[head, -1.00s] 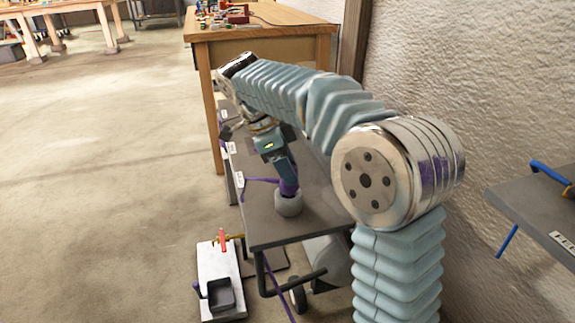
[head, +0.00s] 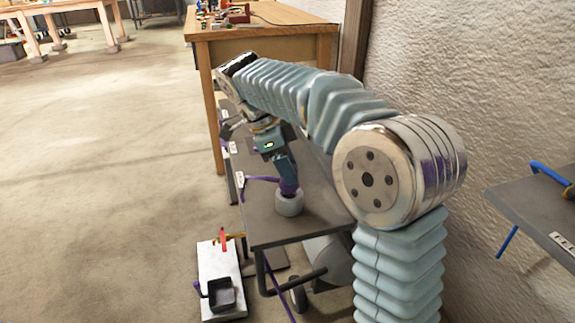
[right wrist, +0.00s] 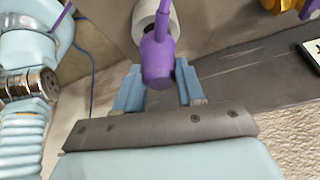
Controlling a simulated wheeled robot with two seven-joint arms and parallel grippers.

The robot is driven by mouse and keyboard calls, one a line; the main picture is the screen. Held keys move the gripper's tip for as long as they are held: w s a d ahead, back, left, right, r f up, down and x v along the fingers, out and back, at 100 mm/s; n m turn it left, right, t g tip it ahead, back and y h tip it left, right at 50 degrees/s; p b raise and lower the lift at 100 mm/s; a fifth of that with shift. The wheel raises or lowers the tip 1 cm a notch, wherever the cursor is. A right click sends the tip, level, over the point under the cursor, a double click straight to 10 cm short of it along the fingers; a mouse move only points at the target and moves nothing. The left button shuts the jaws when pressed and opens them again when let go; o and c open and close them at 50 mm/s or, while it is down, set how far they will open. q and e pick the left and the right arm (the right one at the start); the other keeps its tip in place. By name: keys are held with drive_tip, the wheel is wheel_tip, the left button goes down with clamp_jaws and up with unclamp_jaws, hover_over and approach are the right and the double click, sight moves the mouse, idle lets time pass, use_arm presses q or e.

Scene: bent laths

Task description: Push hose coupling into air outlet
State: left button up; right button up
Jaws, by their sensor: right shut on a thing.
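My right gripper (head: 287,180) is shut on the purple hose coupling (head: 288,189). It holds the coupling at a pale grey round air outlet (head: 289,205) on the dark cart top. In the right wrist view the coupling (right wrist: 158,62) sits between the two blue fingers of the right gripper (right wrist: 158,88), with the pale outlet (right wrist: 148,18) behind it. The coupling meets or overlaps the outlet's rim; how deep it sits is hidden. A purple hose (head: 260,179) runs left from the coupling. My left gripper is not in view.
The dark cart top (head: 315,213) has a handle bar (head: 303,281) at its near end. A white board with a black box (head: 222,294) lies on the floor at left. A wooden bench (head: 265,40) stands behind. A rough wall borders the right side.

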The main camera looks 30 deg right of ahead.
drive_tip(key=shift+f+b, duration=0.65)
drive_tip(key=shift+f, duration=0.4)
idle(1.5)
drive_tip(key=o, duration=1.7)
wheel_tip(320, 180, up, 3)
drive_tip(key=p, duration=0.3)
drive_tip(key=shift+r+p, duration=1.9)
drive_tip(key=shift+r, duration=0.45)
